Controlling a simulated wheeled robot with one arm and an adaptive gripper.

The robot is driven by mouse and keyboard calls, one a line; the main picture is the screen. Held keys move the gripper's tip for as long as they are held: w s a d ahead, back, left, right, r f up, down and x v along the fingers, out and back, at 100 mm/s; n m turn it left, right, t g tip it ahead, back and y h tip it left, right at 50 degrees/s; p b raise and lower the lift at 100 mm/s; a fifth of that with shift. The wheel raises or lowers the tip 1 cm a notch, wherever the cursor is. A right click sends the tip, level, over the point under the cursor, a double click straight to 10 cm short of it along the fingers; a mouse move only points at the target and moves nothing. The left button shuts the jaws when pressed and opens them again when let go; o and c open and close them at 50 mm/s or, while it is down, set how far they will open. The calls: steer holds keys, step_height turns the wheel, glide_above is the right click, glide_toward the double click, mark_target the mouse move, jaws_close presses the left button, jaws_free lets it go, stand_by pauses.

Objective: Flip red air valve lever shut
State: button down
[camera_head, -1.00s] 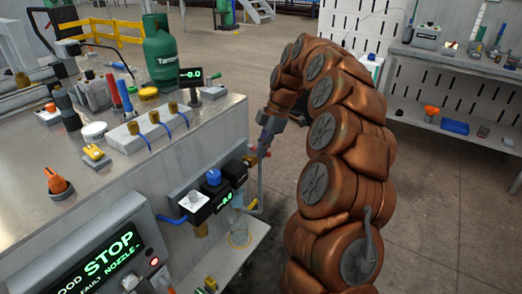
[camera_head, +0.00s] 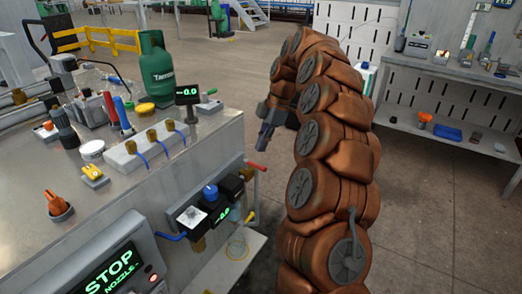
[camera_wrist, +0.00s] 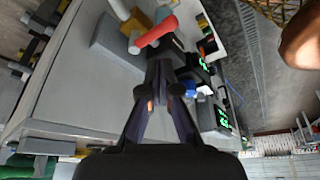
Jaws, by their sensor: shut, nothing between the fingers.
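The red valve lever (camera_head: 258,166) sticks out to the right from the valve at the right end of the black regulator row, on the side of the metal bench. In the wrist view the red lever (camera_wrist: 155,32) lies just beyond the fingertips, slanting across the picture. My gripper (camera_head: 265,143) is above the lever in the head view, pointing down, with a small gap apparent. In the wrist view its fingers (camera_wrist: 160,70) meet at the tips and hold nothing. Whether they touch the lever cannot be told there.
The regulator unit (camera_head: 211,205) has a blue knob, a green display and a blue lever (camera_head: 171,237) at its left. A pipe runs below the red lever.

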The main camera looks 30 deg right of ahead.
steer(key=v, duration=0.1)
steer(key=p+v, duration=0.1)
steer(key=v, duration=0.1)
steer(key=shift+w+r, duration=0.25)
steer(key=shift+w, duration=0.1)
stand_by(0.4)
steer(key=s+a+r+m+g+h, duration=0.15)
steer(key=s+a+m, duration=0.45)
steer(key=s+a, duration=0.9)
steer(key=s+f+m+g+h, duration=0.1)
steer(key=s+f+m, duration=0.25)
steer(key=s, duration=0.45)
steer(key=s+f+m+h, duration=0.1)
steer(key=s+f+m, duration=0.25)
steer(key=s, duration=0.55)
steer(key=s+f+m+g+h, duration=0.15)
steer(key=s+m, duration=0.25)
steer(key=s, duration=0.4)
step_height(320, 180, up, 12)
steer(key=t+y+p, duration=0.1)
steer(key=p, duration=1.2)
steer(key=shift+t, duration=0.4)
